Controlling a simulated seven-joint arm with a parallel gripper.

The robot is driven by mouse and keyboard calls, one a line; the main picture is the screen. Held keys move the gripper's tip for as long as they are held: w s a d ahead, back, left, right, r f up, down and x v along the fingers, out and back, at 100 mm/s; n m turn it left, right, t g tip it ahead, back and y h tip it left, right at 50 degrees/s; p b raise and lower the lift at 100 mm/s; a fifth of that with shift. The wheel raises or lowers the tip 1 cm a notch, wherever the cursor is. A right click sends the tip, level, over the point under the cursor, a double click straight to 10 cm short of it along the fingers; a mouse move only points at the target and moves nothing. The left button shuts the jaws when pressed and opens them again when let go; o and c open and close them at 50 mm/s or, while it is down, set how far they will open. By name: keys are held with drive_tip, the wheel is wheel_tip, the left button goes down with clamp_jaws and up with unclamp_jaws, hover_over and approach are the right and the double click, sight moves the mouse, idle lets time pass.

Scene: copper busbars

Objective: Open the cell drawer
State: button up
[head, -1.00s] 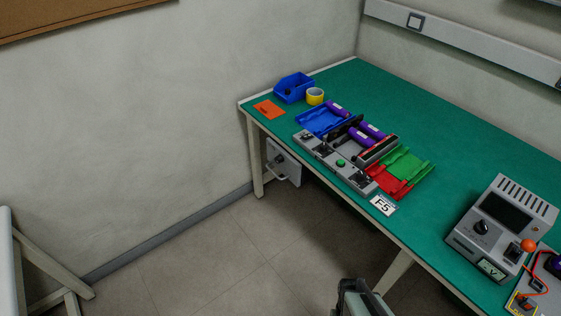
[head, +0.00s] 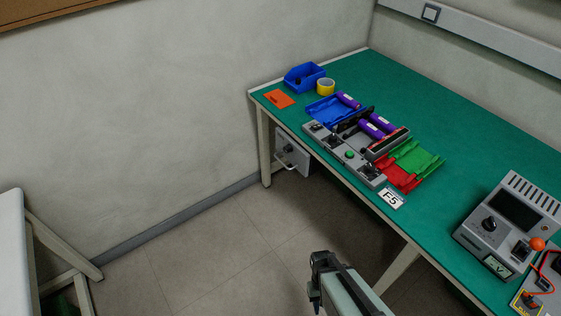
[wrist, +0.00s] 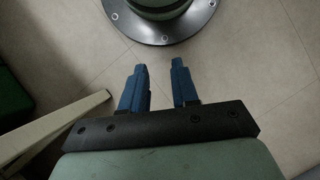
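The cell drawer (head: 291,156) is a grey box front with a pale bar handle (head: 289,161). It hangs under the left end of the green-topped bench in the head view and looks closed, though its sides are partly hidden. My gripper (head: 315,283) is low in the head view, out in front of the bench and well away from the handle. In the wrist view my gripper (wrist: 160,68) shows two blue fingers apart with only floor between them. The drawer does not show clearly in the wrist view.
The bench (head: 450,130) carries a blue bin (head: 304,77), yellow tape (head: 325,87), a grey fixture (head: 350,155) with coloured trays and purple cells, and a grey meter (head: 505,225). A bench leg (head: 264,150) stands beside the drawer. The floor (head: 215,235) in front is clear.

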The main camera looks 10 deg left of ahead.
drive_tip(key=w+a+r+n+t+h, duration=0.2)
drive_tip(key=w+a+n+t, duration=0.2)
drive_tip(key=w+a, duration=0.95)
drive_tip(key=w+a+r+n+t+h, duration=0.2)
drive_tip(key=w+a+r+n+t, duration=0.15)
drive_tip(key=w+a, duration=0.95)
drive_tip(key=m+t+h, duration=0.2)
drive_tip(key=t+h, duration=0.3)
drive_tip(key=t, duration=0.4)
approach(280, 160)
drive_tip(key=x, duration=1)
drive_tip(key=shift+w+f, duration=0.1)
drive_tip(key=shift+f, duration=0.2)
clamp_jaws()
